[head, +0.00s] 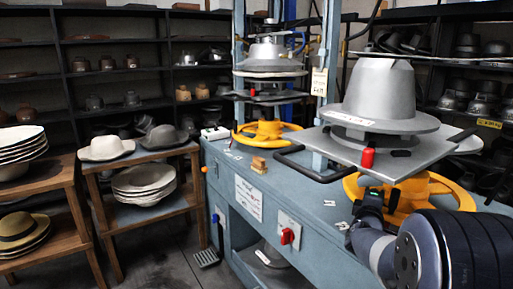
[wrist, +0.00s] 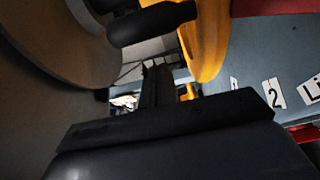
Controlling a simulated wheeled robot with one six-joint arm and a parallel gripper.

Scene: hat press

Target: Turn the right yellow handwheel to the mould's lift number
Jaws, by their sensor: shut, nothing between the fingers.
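The right yellow handwheel (head: 438,186) lies under the plate of the right press, partly hidden by the plate and my arm. A yellow curved part of it (wrist: 205,40) shows in the wrist view. The silver hat mould (head: 385,88) sits on the plate above, with a white label (head: 352,118) too small to read. My gripper (head: 371,204) is at the wheel's left side, low under the plate; its fingertips are hard to make out there. In the wrist view its dark fingers (wrist: 157,86) are shut and empty, left of the yellow part. Contact with the wheel cannot be told.
White number tags, one reading 2 (wrist: 273,93), lie on the blue bench (head: 300,195). A red knob (head: 367,158) and a black bar handle (head: 300,165) are on the plate's near side. The left yellow handwheel (head: 265,133) stands farther back. Hats on wooden stands are at left.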

